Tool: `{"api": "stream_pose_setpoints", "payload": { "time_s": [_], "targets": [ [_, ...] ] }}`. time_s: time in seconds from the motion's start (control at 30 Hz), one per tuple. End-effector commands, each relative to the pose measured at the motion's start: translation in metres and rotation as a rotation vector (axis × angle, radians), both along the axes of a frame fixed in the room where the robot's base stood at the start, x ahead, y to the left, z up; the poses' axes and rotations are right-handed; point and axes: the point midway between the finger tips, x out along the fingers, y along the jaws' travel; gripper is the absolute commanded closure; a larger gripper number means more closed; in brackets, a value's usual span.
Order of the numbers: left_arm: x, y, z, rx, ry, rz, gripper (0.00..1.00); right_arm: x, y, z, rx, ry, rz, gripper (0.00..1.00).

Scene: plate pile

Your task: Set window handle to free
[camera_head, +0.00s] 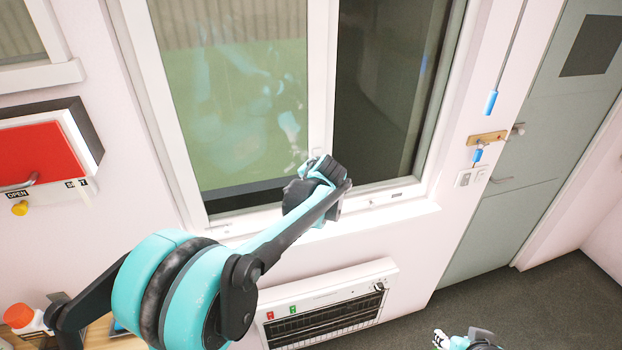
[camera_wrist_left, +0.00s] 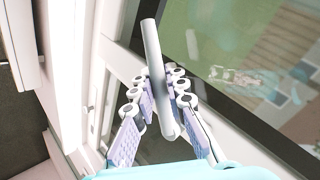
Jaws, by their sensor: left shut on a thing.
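The window handle (camera_wrist_left: 152,55) is a pale grey rounded bar in the left wrist view, mounted on the white window frame (camera_head: 322,70). My left gripper (camera_wrist_left: 160,84) has its jointed fingers on both sides of the handle, closed on it. In the head view my left gripper (camera_head: 318,170) is at the lower part of the window's middle post, and its arm hides most of the handle. My right gripper (camera_head: 440,340) shows only partly at the bottom edge of the head view, far from the window, and its opening is unclear.
A white heater (camera_head: 328,305) is on the wall below the sill. A red panel (camera_head: 40,150) with a lever is at left. A grey door (camera_head: 520,190) and a blue-handled pull cord (camera_head: 491,102) are at right. An orange-capped bottle (camera_head: 20,318) stands bottom left.

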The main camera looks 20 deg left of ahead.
Motion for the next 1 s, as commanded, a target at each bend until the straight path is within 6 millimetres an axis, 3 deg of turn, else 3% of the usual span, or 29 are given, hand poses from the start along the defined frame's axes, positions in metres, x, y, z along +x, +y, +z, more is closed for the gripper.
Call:
{"api": "stream_pose_setpoints", "payload": {
  "time_s": [0.5, 1.0],
  "targets": [
    [-0.005, 0.008, 0.022, 0.387, 0.259, -0.002, 1.0, 0.0, 0.0, -0.006, 0.0, 0.0, 0.0, 0.6],
    [-0.006, 0.009, 0.035, 0.576, 0.388, -0.002, 1.0, 0.0, 0.0, -0.011, 0.0, 0.0, 0.0, 0.6]
  ]
}}
